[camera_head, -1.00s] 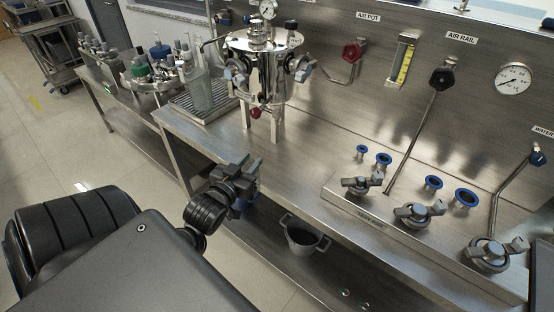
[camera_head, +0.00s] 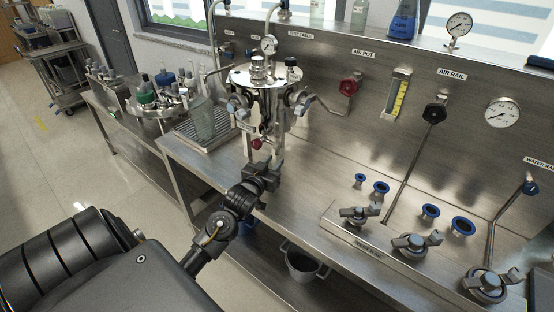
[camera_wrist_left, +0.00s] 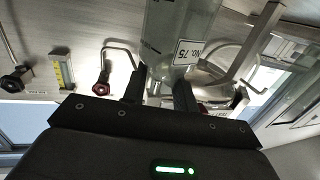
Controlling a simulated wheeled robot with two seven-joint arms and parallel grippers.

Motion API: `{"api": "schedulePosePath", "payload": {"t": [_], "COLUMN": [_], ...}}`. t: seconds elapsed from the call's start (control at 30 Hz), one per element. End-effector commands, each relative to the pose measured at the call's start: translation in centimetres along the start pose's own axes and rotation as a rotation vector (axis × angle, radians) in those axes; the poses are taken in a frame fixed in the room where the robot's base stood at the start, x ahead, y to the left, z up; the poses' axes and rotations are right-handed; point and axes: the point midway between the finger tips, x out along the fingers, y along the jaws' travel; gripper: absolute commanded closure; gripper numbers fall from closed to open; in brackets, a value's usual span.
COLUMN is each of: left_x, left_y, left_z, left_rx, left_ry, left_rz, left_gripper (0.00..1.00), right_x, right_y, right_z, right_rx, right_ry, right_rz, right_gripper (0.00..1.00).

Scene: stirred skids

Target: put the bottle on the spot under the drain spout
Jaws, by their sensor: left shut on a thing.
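A clear bottle (camera_wrist_left: 175,28) with a white "No. 75" label shows upside down in the left wrist view, between the two dark fingers of my left gripper (camera_wrist_left: 160,92). The gripper is shut on it. In the head view my left gripper (camera_head: 266,170) is at the front edge of the steel bench, in front of the steel pot (camera_head: 262,92). The bottle is hard to make out there. The pot stands on legs and has a red-handled drain valve (camera_head: 257,144) low at its front. The spot under the spout is hidden behind the gripper. My right gripper is out of view.
A glass vessel (camera_head: 203,118) stands on a slatted tray left of the pot. Clamp fittings (camera_head: 417,243) and blue-rimmed ferrules (camera_head: 381,187) sit on the right. A grey bucket (camera_head: 303,265) is on the lower shelf. The bench right of the pot is partly clear.

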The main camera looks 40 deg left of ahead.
Motion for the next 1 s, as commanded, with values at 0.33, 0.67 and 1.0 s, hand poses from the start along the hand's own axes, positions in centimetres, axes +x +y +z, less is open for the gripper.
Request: {"api": "schedulePosePath", "payload": {"t": [0.33,0.67,1.0], "left_x": [3.5,3.4,3.4], "left_y": [0.0,0.0,0.0], "left_z": [0.2,1.4,1.6], "left_rx": [0.0,0.001,0.001], "left_ry": [-0.004,0.001,0.0], "left_rz": [-0.001,0.0,0.0], "left_gripper": [1.0,1.0,0.5], "right_x": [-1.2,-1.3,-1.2], "right_y": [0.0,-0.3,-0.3], "right_z": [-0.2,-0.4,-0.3], "right_rx": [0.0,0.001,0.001], "right_ry": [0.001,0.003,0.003], "right_rz": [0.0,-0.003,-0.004], "right_gripper": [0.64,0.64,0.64]}}
